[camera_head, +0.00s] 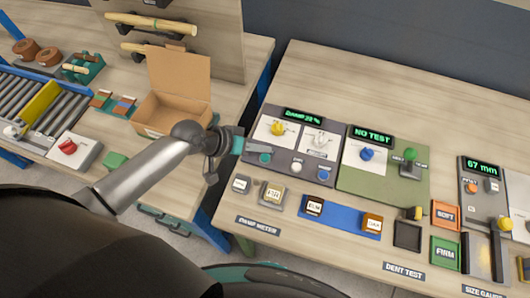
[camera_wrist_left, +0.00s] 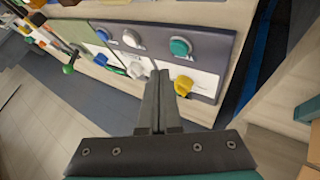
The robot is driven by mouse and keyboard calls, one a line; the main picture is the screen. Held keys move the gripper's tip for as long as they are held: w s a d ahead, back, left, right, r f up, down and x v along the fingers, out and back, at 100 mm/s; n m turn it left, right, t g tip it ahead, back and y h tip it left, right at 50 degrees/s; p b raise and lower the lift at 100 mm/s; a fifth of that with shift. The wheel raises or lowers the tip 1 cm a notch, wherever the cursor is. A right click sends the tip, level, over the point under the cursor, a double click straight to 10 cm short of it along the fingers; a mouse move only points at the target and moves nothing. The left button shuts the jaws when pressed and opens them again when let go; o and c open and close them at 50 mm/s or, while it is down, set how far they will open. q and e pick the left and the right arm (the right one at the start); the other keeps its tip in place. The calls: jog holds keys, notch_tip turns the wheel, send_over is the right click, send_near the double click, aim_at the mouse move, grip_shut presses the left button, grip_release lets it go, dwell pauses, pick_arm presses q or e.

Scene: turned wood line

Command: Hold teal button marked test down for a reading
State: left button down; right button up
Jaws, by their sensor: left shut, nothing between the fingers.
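The damp meter panel (camera_head: 281,158) lies on the right-hand bench, with a lit green display (camera_head: 303,116) that seems to read "DAMP 28 %". Its teal button (camera_head: 264,157) is at the panel's near left; its marking is too small to read. The button also shows in the left wrist view (camera_wrist_left: 180,47). My left gripper (camera_head: 240,145) is at the panel's left edge, close to the teal button. My right gripper is not in view.
A white button (camera_head: 296,167) and a blue button (camera_head: 323,174) sit in the teal button's row. A yellow knob (camera_head: 278,128) and a white knob (camera_head: 320,140) stand behind. The dent test panel (camera_head: 385,185) is to the right. An open cardboard box (camera_head: 172,110) stands left.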

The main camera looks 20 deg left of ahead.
aim_at(261, 159)
pick_arm(q)
notch_tip(261, 159, up, 4)
jog(key=p, duration=0.2)
jog(key=shift+f+p, duration=0.25)
jog(key=shift+p, duration=0.15)
jog(key=shift+f, duration=0.1)
